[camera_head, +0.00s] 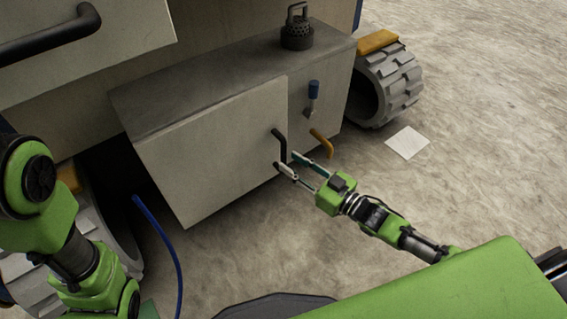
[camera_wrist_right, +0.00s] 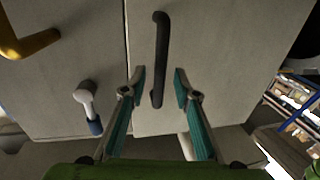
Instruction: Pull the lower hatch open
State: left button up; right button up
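The lower hatch (camera_head: 210,155) is a pale grey panel on the front of a low cabinet and appears shut. Its black bar handle (camera_head: 279,143) stands upright near the panel's right edge. My right gripper (camera_head: 297,163) is at the lower part of this handle. In the right wrist view the open fingers (camera_wrist_right: 159,82) lie either side of the black handle (camera_wrist_right: 160,50), with a visible gap on each side. My left arm shows at the left of the head view, but its gripper is out of view.
A yellow-orange handle (camera_head: 321,143) and a blue-gripped lever (camera_head: 313,95) sit right of the hatch. A black vented cap (camera_head: 297,30) stands on the cabinet. A upper panel with a black handle (camera_head: 50,38) overhangs at upper left. A blue hose (camera_head: 165,240) hangs below.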

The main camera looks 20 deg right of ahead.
aim_at(284, 158)
jog(key=shift+b+x, duration=0.7)
jog(key=shift+x, duration=1.25)
grip_shut()
